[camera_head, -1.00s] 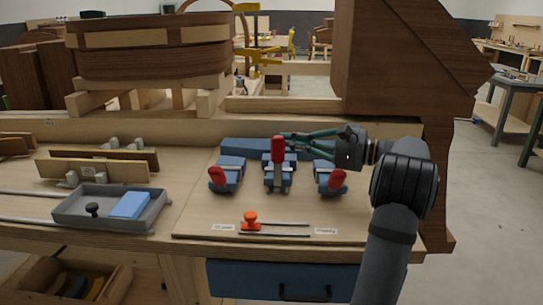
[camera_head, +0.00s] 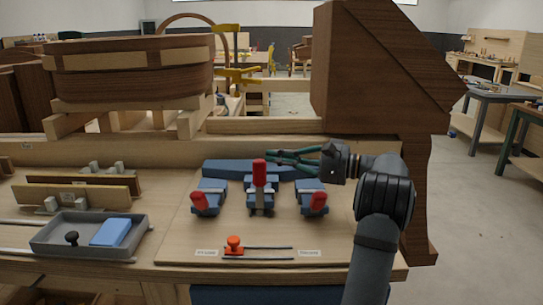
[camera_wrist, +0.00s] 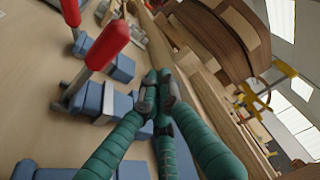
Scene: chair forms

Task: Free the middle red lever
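The middle red lever (camera_head: 259,172) stands upright on the middle blue clamp (camera_head: 261,198). The left red lever (camera_head: 199,202) and right red lever (camera_head: 318,203) lean low toward the front of their clamps. My gripper (camera_head: 270,155), with green fingers, reaches in from the right, and its tips are just right of and behind the middle lever's top. In the wrist view the fingertips (camera_wrist: 158,92) come together with nothing seen between them. A red lever (camera_wrist: 108,42), seemingly the middle one, stands apart from them to the left.
A blue bar (camera_head: 235,168) lies behind the clamps. In front are an orange knob (camera_head: 234,243) on a slide between two labels too small to read. A grey tray (camera_head: 45,245) with a blue block (camera_head: 111,232) stands at left. A large brown wooden form (camera_head: 365,75) rises behind my arm.

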